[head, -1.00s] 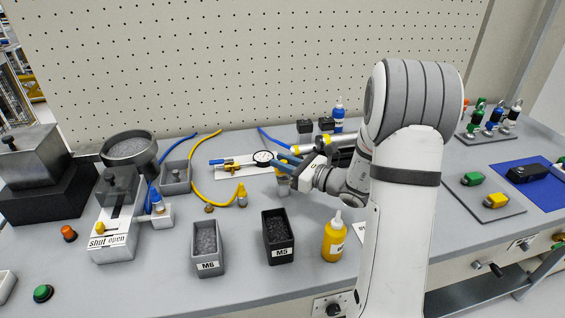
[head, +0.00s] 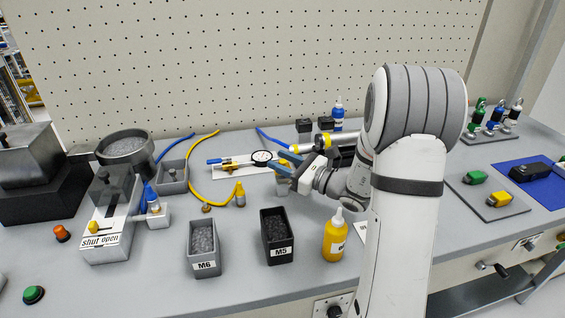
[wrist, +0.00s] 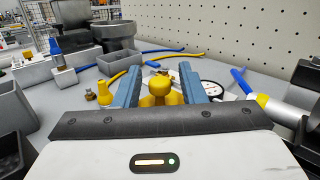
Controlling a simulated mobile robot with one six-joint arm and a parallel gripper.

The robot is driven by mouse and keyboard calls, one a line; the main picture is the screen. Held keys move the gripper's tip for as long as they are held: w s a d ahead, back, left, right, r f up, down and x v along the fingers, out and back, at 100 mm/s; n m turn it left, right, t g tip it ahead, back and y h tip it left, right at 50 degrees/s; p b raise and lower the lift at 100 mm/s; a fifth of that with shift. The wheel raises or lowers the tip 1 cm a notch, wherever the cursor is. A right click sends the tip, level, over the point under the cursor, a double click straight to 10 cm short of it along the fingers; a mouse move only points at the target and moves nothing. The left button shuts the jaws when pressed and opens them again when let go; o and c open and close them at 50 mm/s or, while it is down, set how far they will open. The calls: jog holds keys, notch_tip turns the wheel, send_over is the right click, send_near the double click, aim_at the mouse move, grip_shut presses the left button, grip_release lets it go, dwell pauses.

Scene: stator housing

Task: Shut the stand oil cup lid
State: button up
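A yellow part with a round knob (wrist: 158,85), which looks like the oil cup lid, shows between my finger tips in the wrist view. A small grey cup (head: 282,187) stands under my gripper in the head view, largely hidden by it. My gripper (head: 284,174) has two blue fingers. They are spread apart on either side of the yellow knob (wrist: 160,88), with gaps visible, so it is open. I cannot tell how far the knob is from the fingers in depth, or whether the lid is up or down.
A dial gauge (head: 262,157) lies behind my gripper, with a grey-and-yellow cylinder (head: 325,140) to its right. The M5 bin (head: 276,240), M6 bin (head: 204,250) and a yellow bottle (head: 335,238) stand in front. A yellow hose (head: 192,180) curves at the left.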

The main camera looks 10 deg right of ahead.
jog(key=v, duration=0.7)
jog(key=shift+s+d, duration=0.3)
jog(key=shift+d, duration=0.05)
jog(key=shift+f, duration=0.1)
